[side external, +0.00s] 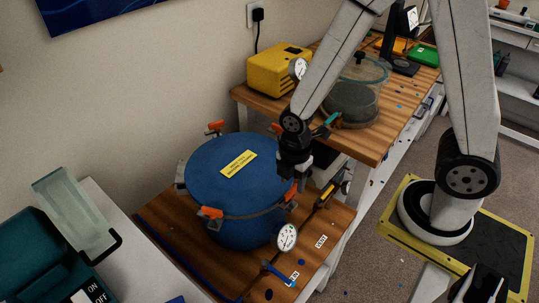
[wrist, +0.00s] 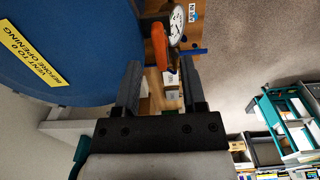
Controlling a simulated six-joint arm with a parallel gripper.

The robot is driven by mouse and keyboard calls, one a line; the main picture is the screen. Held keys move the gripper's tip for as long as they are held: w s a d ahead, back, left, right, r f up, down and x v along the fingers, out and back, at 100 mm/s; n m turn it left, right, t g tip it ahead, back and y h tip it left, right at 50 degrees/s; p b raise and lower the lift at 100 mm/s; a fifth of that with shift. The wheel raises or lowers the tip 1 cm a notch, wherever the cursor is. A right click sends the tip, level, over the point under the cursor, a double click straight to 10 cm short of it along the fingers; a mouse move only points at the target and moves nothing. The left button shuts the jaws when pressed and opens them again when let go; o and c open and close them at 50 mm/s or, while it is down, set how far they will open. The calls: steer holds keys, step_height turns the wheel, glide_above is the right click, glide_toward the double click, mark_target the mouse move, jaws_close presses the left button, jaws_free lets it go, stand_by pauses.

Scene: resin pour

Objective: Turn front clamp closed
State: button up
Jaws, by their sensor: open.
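The blue pressure pot (side external: 232,180) stands on the wooden bench, its lid bearing a yellow label (side external: 238,163). Orange-handled clamps sit around its rim: one at the near side (side external: 210,213), one at the right (side external: 291,192) under my gripper, and others at the back. I cannot tell which is the front clamp. My gripper (side external: 291,174) points down at the right rim. In the wrist view my gripper (wrist: 159,66) is open. An orange clamp handle (wrist: 158,46) lies just beyond and between the fingertips; contact cannot be told. The pot lid (wrist: 70,40) fills the upper left there.
A pressure gauge (side external: 286,236) and a blue-handled valve (side external: 278,272) stick out at the pot's near right. A yellow pump (side external: 272,70) and a clear chamber (side external: 355,95) stand on the higher bench behind. A grey cabinet (side external: 110,225) is at left.

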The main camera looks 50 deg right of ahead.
steer(key=shift+f, duration=1.35)
jaws_close()
